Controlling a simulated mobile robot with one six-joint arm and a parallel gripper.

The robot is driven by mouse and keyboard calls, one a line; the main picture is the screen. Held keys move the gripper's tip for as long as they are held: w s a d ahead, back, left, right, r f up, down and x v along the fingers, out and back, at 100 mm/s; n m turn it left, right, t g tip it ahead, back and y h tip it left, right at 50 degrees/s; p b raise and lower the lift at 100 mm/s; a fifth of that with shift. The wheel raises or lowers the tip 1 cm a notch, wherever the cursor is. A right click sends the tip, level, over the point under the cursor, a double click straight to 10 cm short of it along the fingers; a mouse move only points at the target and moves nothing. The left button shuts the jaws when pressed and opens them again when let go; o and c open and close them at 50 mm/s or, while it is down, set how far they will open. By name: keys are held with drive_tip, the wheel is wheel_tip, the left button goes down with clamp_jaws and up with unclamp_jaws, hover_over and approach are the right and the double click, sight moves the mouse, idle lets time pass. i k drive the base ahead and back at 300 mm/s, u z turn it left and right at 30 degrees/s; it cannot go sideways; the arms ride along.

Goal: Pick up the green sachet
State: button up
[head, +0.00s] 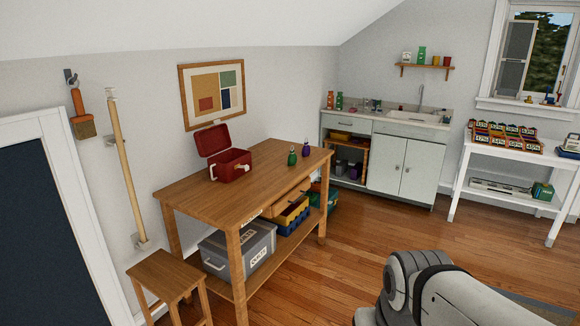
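No thing in the head view can be surely told as the green sachet. A small green packet-like item (422,53) stands upright on the wall shelf (412,66) above the sink; it is too small to tell whether it is a sachet. A dark green bottle-shaped item (292,156) stands on the wooden workbench (190,194). Part of my arm shows at the bottom right, far from these things. My gripper is outside the picture.
A red open toolbox (229,164) and a purple bottle (306,148) are on the workbench. A small stool (165,272) stands in front. A sink cabinet (402,160) is at the back, a white table (508,146) at the right. The wood floor between is clear.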

sight(292, 158)
drive_tip(key=z, duration=0.1)
drive_tip(key=i, duration=3.95)
drive_tip(key=z, duration=0.2)
